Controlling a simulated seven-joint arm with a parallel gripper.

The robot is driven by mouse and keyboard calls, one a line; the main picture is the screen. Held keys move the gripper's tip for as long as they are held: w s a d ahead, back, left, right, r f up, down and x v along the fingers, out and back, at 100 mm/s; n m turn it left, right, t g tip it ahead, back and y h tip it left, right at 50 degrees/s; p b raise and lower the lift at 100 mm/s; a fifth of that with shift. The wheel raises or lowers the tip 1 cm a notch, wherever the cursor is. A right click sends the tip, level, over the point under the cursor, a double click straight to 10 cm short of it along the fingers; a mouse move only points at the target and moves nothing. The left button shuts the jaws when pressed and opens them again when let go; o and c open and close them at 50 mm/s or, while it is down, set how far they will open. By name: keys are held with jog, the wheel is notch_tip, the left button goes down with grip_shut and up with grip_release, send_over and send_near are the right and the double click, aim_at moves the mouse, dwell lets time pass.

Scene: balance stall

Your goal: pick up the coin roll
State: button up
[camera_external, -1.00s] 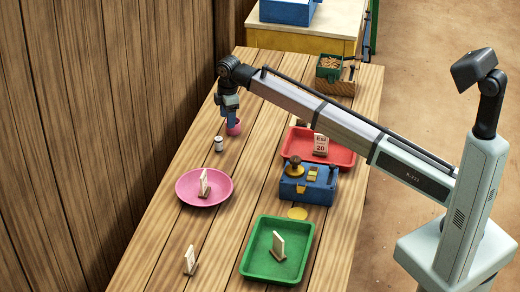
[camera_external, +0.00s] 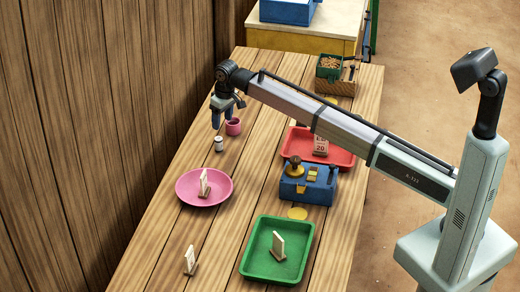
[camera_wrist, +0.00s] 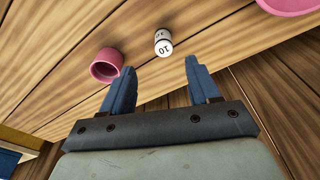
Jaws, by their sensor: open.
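The coin roll (camera_external: 219,144) is a small white cylinder with dark ends, standing on the wooden table left of the pink cup. In the wrist view the coin roll (camera_wrist: 163,42) shows the number 10 and lies just beyond the fingertips, roughly between their lines. My gripper (camera_external: 219,118) is open and empty, with blue fingers pointing down above and behind the coin roll. In the wrist view my gripper (camera_wrist: 160,64) has a clear gap between its fingers, and neither finger visibly touches the roll.
A small pink cup (camera_external: 233,127) stands close beside the roll; the cup (camera_wrist: 106,65) is near the left finger in the wrist view. A pink dish (camera_external: 186,194), red tray (camera_external: 343,161), blue balance box (camera_external: 322,190) and green tray (camera_external: 257,268) stand nearer. A plank wall borders the left.

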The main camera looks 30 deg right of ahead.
aim_at(219, 139)
jog(key=f, duration=0.6)
jog(key=shift+w+a+f, duration=0.1)
jog(key=shift+w+a, duration=0.1)
jog(key=shift+w, duration=0.15)
jog(key=shift+w+a+f, duration=0.15)
jog(key=shift+f, duration=0.75)
jog(key=shift+w+a+f, duration=0.15)
jog(key=shift+w+f, duration=0.05)
jog(key=shift+f, duration=0.7)
jog(key=shift+w+a+f, duration=0.15)
jog(key=shift+f, duration=0.75)
grip_shut()
